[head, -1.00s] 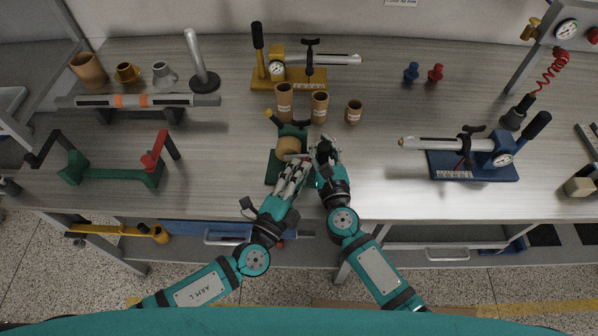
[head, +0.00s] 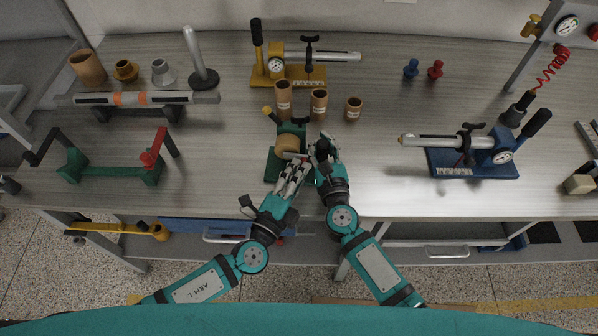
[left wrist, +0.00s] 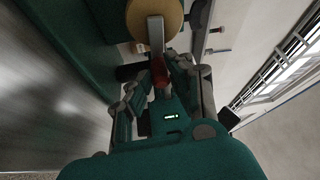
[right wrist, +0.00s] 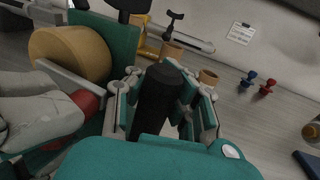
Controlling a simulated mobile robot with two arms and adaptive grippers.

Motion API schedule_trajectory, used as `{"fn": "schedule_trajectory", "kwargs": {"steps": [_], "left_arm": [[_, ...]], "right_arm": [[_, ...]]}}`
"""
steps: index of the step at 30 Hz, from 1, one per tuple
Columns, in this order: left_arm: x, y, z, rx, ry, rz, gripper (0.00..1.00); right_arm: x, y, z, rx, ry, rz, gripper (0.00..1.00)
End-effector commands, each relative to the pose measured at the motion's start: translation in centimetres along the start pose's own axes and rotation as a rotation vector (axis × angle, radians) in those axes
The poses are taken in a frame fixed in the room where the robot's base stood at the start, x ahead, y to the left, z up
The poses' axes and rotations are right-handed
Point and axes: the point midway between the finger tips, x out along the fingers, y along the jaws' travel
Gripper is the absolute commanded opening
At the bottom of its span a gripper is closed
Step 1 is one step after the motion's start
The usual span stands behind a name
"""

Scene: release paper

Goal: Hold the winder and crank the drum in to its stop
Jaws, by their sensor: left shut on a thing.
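The winder has a green base (head: 272,168) and a tan drum (head: 287,144) and stands near the table's front edge. The drum shows large in the left wrist view (left wrist: 155,18) and the right wrist view (right wrist: 75,55). My left gripper (head: 297,168) is shut on the red crank grip (left wrist: 159,72), at the end of a metal crank arm (left wrist: 156,38). My right gripper (head: 323,155) is beside it, its fingers on both sides of a black upright handle (right wrist: 158,95). Whether they press on it is unclear. The fingers hide much of the crank in the head view.
Several tan cups (head: 319,103) stand just behind the winder. A yellow press (head: 290,75) is at the back and a blue press (head: 475,160) at the right. A green frame (head: 110,174) lies at the left. The table between winder and blue press is clear.

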Motion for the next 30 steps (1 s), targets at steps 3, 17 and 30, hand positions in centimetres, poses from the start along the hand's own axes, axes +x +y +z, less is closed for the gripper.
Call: {"fn": "schedule_trajectory", "kwargs": {"steps": [3, 17, 30], "left_arm": [[-0.18, 0.49, -0.24, 0.044, 0.006, 0.028, 0.0], [-0.31, 1.22, 0.03, 0.193, 0.007, 0.092, 0.0], [-0.3, 1.14, -0.03, 0.202, 0.009, 0.093, 0.0]], "right_arm": [[0.1, 0.15, 0.3, 0.003, -0.005, 0.002, 0.0], [0.09, 0.18, 0.36, 0.002, -0.007, 0.003, 0.0], [0.12, 0.17, 0.41, 0.003, -0.008, 0.003, 0.0]]}}
